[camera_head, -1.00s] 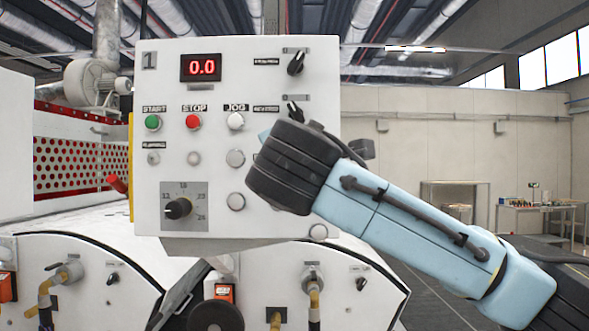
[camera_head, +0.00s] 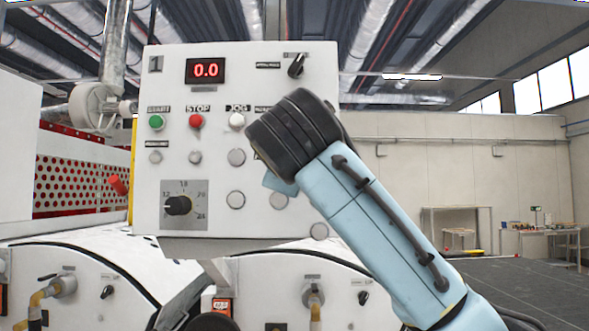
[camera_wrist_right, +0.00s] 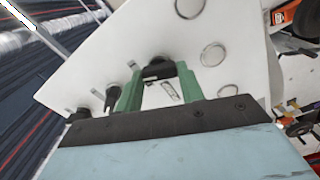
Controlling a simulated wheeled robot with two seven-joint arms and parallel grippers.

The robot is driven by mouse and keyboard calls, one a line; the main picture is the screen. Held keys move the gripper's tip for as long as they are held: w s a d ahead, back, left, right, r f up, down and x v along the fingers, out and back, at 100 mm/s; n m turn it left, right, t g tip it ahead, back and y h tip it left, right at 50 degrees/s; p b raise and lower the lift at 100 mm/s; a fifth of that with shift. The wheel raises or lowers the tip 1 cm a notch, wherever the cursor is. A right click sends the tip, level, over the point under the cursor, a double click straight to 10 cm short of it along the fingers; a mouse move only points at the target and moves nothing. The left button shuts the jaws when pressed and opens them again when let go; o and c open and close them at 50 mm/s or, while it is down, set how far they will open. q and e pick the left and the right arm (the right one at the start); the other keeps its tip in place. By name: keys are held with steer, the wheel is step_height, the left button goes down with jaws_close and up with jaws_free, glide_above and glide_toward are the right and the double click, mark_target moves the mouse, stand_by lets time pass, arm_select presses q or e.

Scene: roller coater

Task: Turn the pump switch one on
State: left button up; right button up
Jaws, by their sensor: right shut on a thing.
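The white control panel (camera_head: 215,90) stands ahead with a red 0.0 display (camera_head: 206,70), coloured buttons and black rotary switches. My right gripper (camera_wrist_right: 160,74) has its green fingers on either side of a black switch knob (camera_wrist_right: 156,67), shut on it. In the right wrist view, two more black switches, one near (camera_wrist_right: 111,97) and one farther (camera_wrist_right: 76,116), stand in line with it. In the head view my right wrist hides the fingers and held knob; only the top-right switch (camera_head: 296,66) shows clearly. I cannot read which switch is pump one. My left gripper is not in view.
The green start button (camera_head: 156,122), red stop button (camera_head: 196,121) and white jog button (camera_head: 237,120) are close left of my wrist. A speed dial (camera_head: 178,206) is lower left. Machine housing with valves lies below the panel; open floor is to the right.

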steer(key=shift+m, duration=0.8)
steer(key=shift+b, duration=0.3)
steer(key=o, duration=1)
steer(key=s+b, duration=0.4)
steer(key=s, duration=0.9)
steer(key=shift+s, duration=0.2)
